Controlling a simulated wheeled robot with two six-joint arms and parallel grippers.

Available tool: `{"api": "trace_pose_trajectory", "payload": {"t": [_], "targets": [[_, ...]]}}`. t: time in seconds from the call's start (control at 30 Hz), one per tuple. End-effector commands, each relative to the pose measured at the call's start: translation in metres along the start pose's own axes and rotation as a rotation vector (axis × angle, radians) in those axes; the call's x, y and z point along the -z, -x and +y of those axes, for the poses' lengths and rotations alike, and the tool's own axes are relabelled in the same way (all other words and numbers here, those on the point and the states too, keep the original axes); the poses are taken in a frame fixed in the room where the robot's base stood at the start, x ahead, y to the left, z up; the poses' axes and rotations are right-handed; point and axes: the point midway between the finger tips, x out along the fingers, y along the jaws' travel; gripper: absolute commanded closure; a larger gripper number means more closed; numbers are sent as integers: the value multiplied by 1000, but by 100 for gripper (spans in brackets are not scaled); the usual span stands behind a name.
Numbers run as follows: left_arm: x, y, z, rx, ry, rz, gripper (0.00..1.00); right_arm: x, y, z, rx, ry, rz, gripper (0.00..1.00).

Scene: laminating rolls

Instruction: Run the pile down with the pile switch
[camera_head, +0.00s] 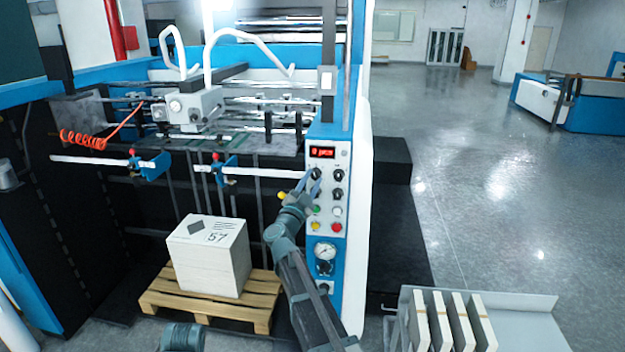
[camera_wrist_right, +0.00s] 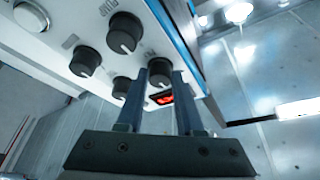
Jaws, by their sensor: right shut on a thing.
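The pile (camera_head: 205,265) is a white block of sheets marked 57, resting on a wooden pallet (camera_head: 160,300) under the machine. The control panel (camera_head: 327,215) is white with a red display (camera_head: 322,152), black knobs and coloured buttons. My right gripper (camera_head: 312,180) is at the upper left knob below the display. In the right wrist view, the two fingers of my right gripper (camera_wrist_right: 157,85) are shut on this black knob (camera_wrist_right: 160,70), one on each side. The knob's label cannot be read. My left gripper is not in view.
More black knobs (camera_wrist_right: 124,34) sit close to the held one. A pressure gauge (camera_head: 325,252) is lower on the panel. A grey rack (camera_head: 525,325) with upright boards stands at the lower right. The floor (camera_head: 460,190) behind it is clear.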

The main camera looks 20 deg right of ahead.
Motion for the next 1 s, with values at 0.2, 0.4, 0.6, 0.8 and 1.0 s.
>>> {"api": "trace_pose_trajectory", "payload": {"t": [0.2, 0.4, 0.6, 0.8, 1.0], "targets": [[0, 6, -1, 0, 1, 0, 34, 1, -1, -2, -33, -80, 2, 100], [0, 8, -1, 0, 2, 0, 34, 1, -1, -2, -47, -114, 3, 100], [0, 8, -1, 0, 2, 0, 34, 0, 0, -1, -50, -121, 3, 100], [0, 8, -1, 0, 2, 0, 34, 0, 0, -1, -50, -121, 3, 100], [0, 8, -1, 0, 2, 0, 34, 0, 0, -1, -50, -121, 2, 35]]}}
